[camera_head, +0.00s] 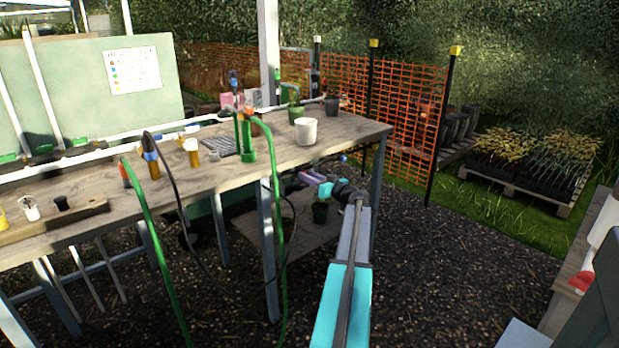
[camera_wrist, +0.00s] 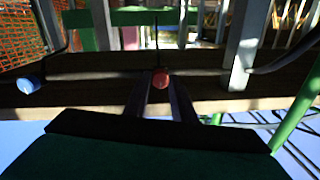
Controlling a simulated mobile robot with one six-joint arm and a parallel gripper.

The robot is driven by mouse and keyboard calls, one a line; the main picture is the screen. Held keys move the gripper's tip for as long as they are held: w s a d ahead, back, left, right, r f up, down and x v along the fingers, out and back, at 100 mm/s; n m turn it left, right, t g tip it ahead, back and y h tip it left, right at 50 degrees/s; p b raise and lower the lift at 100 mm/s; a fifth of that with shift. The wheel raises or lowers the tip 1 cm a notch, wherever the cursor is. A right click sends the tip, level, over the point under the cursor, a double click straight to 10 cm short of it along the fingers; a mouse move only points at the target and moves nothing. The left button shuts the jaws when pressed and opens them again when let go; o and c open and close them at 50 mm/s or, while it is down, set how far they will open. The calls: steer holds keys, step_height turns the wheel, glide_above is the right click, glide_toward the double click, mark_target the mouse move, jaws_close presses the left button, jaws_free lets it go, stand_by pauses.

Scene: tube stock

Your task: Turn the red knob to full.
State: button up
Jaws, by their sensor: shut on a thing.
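The red knob (camera_wrist: 161,79) shows in the middle of the wrist view, in front of a dark wooden board. My gripper (camera_wrist: 160,88) has its two fingers narrowing toward it, one on each side, and is shut on it. Part of the knob is hidden by the fingertips, and I cannot read its turn position. In the head view my gripper (camera_head: 298,182) reaches left, low beside the right end of the potting bench (camera_head: 352,133). I cannot make out the red knob there.
A blue knob (camera_wrist: 30,84) sits left of the red knob in the wrist view. A green hose (camera_head: 152,232) and a dark cable hang down the bench front. A white pot (camera_head: 306,131) stands on the bench. Orange mesh fencing (camera_head: 408,110) stands behind. Gravel right of my arm is clear.

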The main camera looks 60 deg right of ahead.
steer(key=shift+f+m+b, duration=0.1)
steer(key=shift+m+b, duration=0.3)
steer(key=shift+m, duration=0.1)
steer(key=shift+a+n+g+h+p, duration=0.25)
steer(key=shift+n+p, duration=2.15)
steer(key=shift+n, duration=3.55)
steer(key=shift+d+n+h+p, duration=0.15)
steer(key=shift+n+h+p, duration=0.35)
steer(key=shift+n+p, duration=3.65)
steer(key=shift+a+n+g+h+p, duration=0.15)
steer(key=shift+n+h+p, duration=0.35)
steer(key=shift+n, duration=7.2)
steer(key=shift+d, duration=0.1)
